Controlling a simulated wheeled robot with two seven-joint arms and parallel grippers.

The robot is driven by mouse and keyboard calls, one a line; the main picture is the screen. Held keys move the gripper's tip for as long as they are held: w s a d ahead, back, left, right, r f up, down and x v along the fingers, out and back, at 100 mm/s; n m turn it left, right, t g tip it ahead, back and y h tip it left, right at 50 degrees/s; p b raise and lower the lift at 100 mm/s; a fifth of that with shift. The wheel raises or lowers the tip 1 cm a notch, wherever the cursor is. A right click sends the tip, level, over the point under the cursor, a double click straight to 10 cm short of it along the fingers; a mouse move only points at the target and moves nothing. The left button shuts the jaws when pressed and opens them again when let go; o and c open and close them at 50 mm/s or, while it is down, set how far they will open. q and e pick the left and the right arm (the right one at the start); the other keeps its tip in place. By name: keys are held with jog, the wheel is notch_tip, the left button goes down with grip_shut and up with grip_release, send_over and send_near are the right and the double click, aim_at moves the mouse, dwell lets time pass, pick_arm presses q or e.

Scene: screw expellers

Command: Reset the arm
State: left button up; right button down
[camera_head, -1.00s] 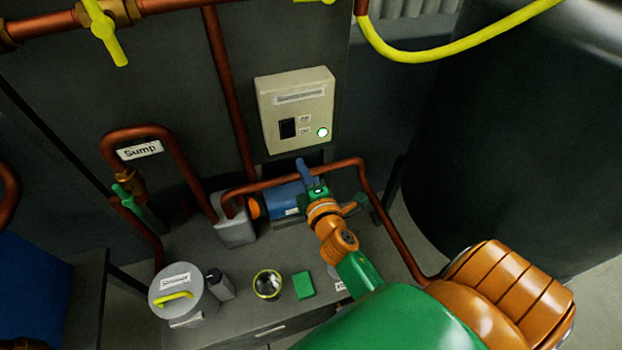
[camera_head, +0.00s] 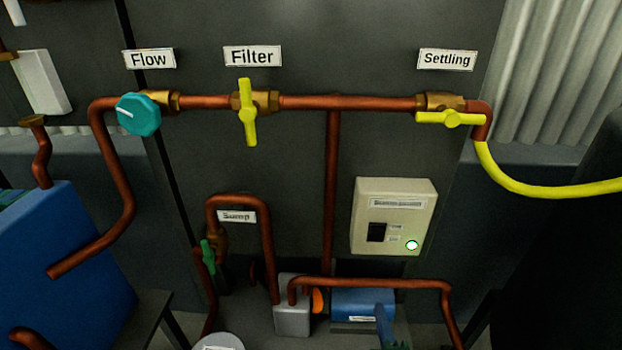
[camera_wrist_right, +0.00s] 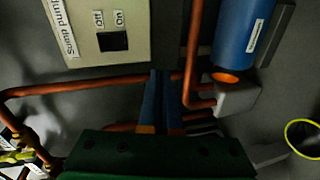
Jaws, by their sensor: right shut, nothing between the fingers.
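My right gripper (camera_head: 383,322) shows only as blue fingertips at the bottom of the head view, in front of the blue pump motor (camera_head: 350,304). In the right wrist view its two blue fingers (camera_wrist_right: 160,103) lie together, shut, with nothing between them. They point toward the wall and pipes below the beige switch box. The rest of my right arm is out of the head view. My left gripper is in neither view.
The beige switch box (camera_head: 393,217) has a black switch and a lit green lamp. A copper pipe (camera_head: 375,283) runs close to the right gripper. Yellow valve handles (camera_head: 248,112) and a teal knob (camera_head: 139,115) sit on the upper pipe. A blue tank (camera_head: 62,265) stands left.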

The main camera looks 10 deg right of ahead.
jog(key=s+a+f+m+g+y, duration=0.1)
jog(key=s+a+f+m+g, duration=0.15)
jog(key=f, duration=0.55)
jog(key=s+a+f+m+g+y, duration=0.1)
jog(key=s+a+f+g, duration=0.15)
jog(key=f, duration=0.55)
jog(key=s+d+f+m+g, duration=0.1)
jog(key=s+f+m+g, duration=0.3)
jog(key=s+f, duration=0.4)
jog(key=s+d+f+m+g+y+p, duration=0.1)
jog(key=s+f+m+g, duration=0.3)
jog(key=s, duration=1.3)
notch_tip(320, 180, down, 4)
jog(key=shift+d+f+g, duration=0.25)
jog(key=shift+d+g, duration=0.1)
jog(key=shift+g, duration=0.25)
jog(key=shift+s+m, duration=0.15)
jog(key=shift+m, duration=0.1)
